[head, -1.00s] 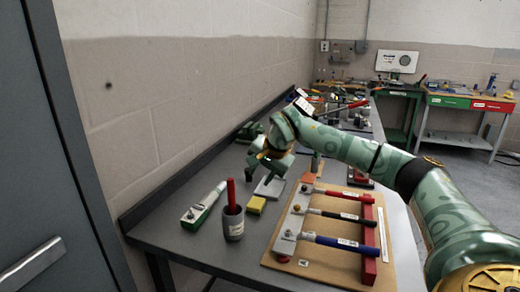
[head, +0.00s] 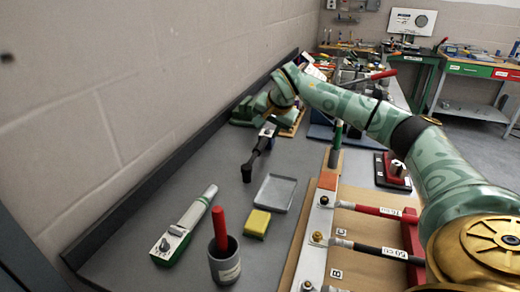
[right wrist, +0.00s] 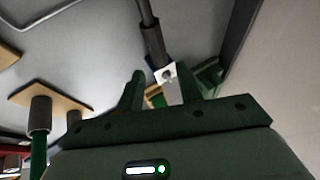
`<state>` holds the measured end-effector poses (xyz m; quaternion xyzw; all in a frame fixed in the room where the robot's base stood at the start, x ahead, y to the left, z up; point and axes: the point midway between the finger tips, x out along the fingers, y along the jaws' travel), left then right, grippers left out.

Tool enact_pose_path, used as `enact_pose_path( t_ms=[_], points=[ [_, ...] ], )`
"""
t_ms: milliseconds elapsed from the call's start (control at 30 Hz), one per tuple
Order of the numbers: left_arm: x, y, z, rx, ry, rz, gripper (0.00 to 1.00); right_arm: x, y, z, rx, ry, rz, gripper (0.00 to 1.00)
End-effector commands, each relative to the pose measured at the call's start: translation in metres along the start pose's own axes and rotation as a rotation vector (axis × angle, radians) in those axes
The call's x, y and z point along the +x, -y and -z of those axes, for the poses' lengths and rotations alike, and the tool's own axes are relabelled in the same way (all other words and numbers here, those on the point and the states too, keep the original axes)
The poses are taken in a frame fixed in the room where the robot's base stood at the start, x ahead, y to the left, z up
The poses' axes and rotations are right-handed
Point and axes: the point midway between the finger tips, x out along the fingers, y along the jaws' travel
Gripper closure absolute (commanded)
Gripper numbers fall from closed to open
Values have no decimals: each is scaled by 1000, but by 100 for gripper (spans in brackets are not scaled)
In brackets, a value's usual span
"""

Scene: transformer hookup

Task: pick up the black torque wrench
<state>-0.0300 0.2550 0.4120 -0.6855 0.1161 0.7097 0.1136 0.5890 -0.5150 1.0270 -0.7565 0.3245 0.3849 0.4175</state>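The black torque wrench (head: 258,150) lies on the grey bench near the wall side, its thick black end toward me. Its far end is hidden behind my right gripper (head: 270,118). In the right wrist view the wrench (right wrist: 150,35) runs down from the top toward the gap between the fingers of my right gripper (right wrist: 165,85). The fingers look apart, with a small white tag (right wrist: 168,73) showing between them. I see no clear contact with the wrench. My left gripper is in neither view.
A green fixture (head: 244,111) stands beside the gripper by the wall. Nearer are a grey tray (head: 275,193), a yellow block (head: 256,223), a grey cup (head: 224,264) with a red stick, and a green-white tool (head: 184,226). A board (head: 345,222) with cables lies at right.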

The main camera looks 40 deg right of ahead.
Motion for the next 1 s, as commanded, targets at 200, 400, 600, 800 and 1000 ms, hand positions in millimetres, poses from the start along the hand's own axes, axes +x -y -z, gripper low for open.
enact_pose_path(
  t_ms=[200,400,600,800,1000],
  points=[
    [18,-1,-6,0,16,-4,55,44,-1,-2,0,2,-3,64],
    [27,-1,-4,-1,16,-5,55,61,-3,0,1,2,-3,64],
    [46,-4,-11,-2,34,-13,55,96,-5,2,1,4,-4,64],
    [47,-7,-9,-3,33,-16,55,101,-4,4,-1,0,0,64],
    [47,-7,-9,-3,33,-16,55,99,-4,5,0,0,0,83]
  ],
)
